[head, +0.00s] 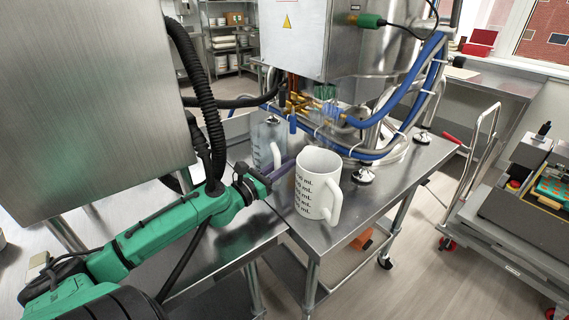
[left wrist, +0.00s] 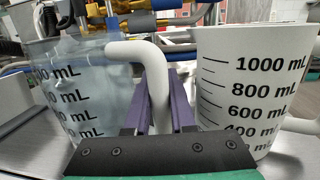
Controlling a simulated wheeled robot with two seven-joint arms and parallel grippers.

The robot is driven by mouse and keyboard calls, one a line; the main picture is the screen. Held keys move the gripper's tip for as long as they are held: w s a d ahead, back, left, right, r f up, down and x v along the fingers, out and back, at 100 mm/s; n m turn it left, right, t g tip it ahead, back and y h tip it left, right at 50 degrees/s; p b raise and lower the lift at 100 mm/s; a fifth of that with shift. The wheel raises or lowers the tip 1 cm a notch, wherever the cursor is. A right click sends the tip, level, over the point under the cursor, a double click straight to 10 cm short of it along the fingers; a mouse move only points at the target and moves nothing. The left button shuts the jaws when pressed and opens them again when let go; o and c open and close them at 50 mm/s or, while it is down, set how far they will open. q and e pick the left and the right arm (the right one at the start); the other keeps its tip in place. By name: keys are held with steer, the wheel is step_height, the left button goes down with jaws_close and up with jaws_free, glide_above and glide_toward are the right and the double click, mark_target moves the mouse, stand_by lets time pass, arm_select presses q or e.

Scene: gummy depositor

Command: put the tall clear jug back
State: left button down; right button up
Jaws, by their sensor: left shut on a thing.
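The tall clear jug (head: 263,138) stands on the steel table, behind and left of a white jug. In the left wrist view the clear jug (left wrist: 72,95) is at the left, with dark mL marks and a white handle (left wrist: 152,75). My left gripper (head: 277,176) reaches in from the left at the clear jug's handle. In the left wrist view its purple fingers (left wrist: 160,105) are shut on the handle, one on each side. The jug looks upright; I cannot tell whether its base touches the table. My right gripper is not in view.
The white measuring jug (head: 318,182) stands close to the right of my left gripper, near the table's front edge. Blue hoses (head: 395,125) and the machine's steel cabinet (head: 295,38) crowd the back. A cart (head: 510,215) stands at the right.

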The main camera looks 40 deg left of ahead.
arm_select(q)
steer(key=shift+f, duration=0.3)
steer(key=c, duration=0.7)
jaws_free()
steer(key=shift+s+f, duration=0.2)
steer(key=shift+s, duration=0.45)
steer(key=b+v, duration=0.1)
steer(key=v, duration=1.2)
steer(key=shift+s+a+r, duration=0.1)
steer(key=shift+s, duration=0.1)
